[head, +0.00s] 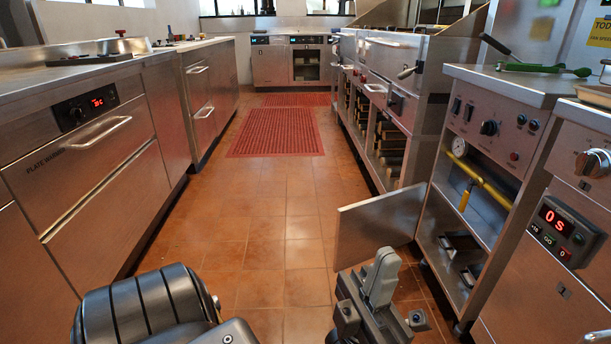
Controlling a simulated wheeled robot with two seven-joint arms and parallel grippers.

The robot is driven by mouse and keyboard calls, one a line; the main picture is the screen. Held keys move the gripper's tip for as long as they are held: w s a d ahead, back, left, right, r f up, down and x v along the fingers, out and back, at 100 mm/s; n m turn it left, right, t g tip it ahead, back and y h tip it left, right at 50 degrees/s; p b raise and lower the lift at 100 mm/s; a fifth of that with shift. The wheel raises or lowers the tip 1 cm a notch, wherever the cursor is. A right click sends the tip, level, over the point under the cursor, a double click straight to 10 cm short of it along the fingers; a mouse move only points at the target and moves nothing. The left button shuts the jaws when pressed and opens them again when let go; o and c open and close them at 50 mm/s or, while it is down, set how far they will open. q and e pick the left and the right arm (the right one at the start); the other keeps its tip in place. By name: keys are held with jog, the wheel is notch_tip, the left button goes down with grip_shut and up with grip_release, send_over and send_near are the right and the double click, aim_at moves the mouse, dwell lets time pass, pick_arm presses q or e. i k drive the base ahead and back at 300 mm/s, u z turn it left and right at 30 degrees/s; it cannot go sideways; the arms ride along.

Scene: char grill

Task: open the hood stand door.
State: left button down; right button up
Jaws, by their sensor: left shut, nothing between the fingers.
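A flat metal door (378,228) stands swung out from the right-hand stand (437,218), projecting left into the aisle. The stand's front is open below its control panel, showing a yellow pipe (480,180), a round gauge and dark items on a low shelf. My left gripper (382,266) is at the bottom centre, shut and empty, just in front of and below the door in the picture. I cannot tell whether it touches the door. My right gripper is not in view.
A plate warmer (88,150) and steel counters line the left side. A unit with a red timer display (552,218) stands at the near right. Green-handled tongs (540,69) lie on the right counter. The tiled aisle is clear up to red mats (277,132).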

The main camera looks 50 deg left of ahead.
aim_at(363, 228)
jog(key=u, duration=0.4)
jog(key=k, duration=0.5)
jog(key=u, duration=0.75)
jog(key=i, duration=1.4)
jog(key=z, duration=0.35)
